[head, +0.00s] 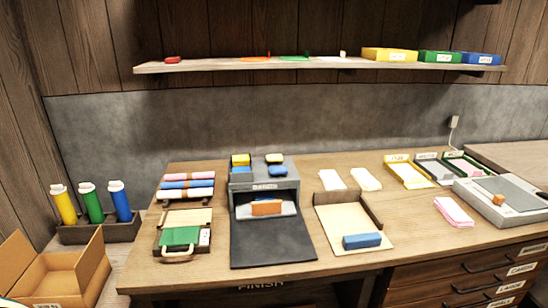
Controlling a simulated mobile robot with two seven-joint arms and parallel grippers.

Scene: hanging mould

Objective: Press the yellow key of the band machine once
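The band machine (264,187) is a dark grey box in the middle of the table, with a label on its front edge and a dark sloping apron (270,245) in front. A yellow key (240,159) shows at the left of its top, with a blue patch (240,170) just below it. Another small yellow and dark piece sits at the right of the top, above a blue one (276,170). An orange block (267,208) lies in the machine's open front. Neither of my grippers is in view.
Left of the machine are rolled cloths (188,184) and a board with a green piece (180,236). Right of it are a beige tray (350,222) with a blue block (362,241), and a scale-like grey unit (503,200). A shelf (320,63) hangs above.

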